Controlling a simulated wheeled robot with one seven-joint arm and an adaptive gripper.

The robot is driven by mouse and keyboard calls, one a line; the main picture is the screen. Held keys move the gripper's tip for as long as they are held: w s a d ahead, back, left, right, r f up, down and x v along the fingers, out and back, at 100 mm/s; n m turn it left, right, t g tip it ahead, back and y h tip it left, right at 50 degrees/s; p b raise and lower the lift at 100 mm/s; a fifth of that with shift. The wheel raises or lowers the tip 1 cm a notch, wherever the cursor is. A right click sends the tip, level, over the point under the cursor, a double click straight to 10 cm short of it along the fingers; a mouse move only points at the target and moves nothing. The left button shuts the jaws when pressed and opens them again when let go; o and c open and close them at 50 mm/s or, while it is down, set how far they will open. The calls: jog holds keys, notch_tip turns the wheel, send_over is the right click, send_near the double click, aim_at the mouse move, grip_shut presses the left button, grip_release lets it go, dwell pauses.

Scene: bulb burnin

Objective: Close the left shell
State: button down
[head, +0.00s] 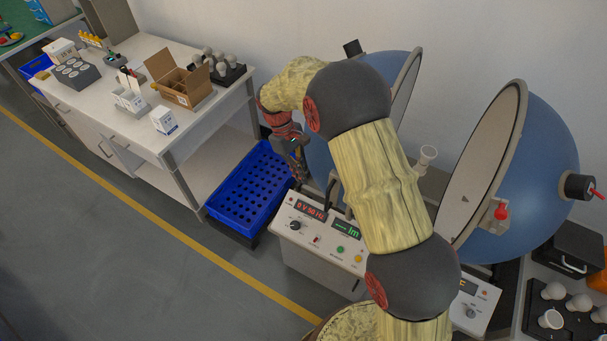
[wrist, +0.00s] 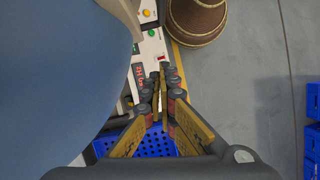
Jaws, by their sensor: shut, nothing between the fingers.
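The left shell (head: 318,158) is a blue half-sphere with a pale rim, swung open behind my arm. My arm hides much of it in the head view. It also fills the left of the wrist view (wrist: 55,75), close beside the fingers. My gripper (head: 299,176) points down at the outer left side of the left shell. In the wrist view my gripper (wrist: 160,92) has its fingertips together with nothing between them. I cannot tell whether it touches the shell. The right shell (head: 530,150) stands open too, with a red-tipped latch on its rim.
A white bulb (head: 428,156) stands between the shells. The control panel (head: 320,228) with lit displays is below my gripper. A blue perforated crate (head: 250,190) stands left of the panel. A white bench (head: 150,110) with boxes and bulbs is further left. Open floor lies in front.

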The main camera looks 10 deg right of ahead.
jog(key=s+d+f, duration=0.4)
jog(key=s+f, duration=0.1)
jog(key=f, duration=0.1)
jog(key=shift+d+f+p, duration=0.15)
jog(key=shift+f+p, duration=0.05)
jog(key=shift+p, duration=0.1)
jog(key=shift+s+d, duration=0.1)
jog(key=s+d+p, duration=0.1)
jog(key=s+d, duration=0.8)
jog(key=d, duration=0.3)
jog(key=shift+s, duration=0.4)
jog(key=shift+a, duration=0.1)
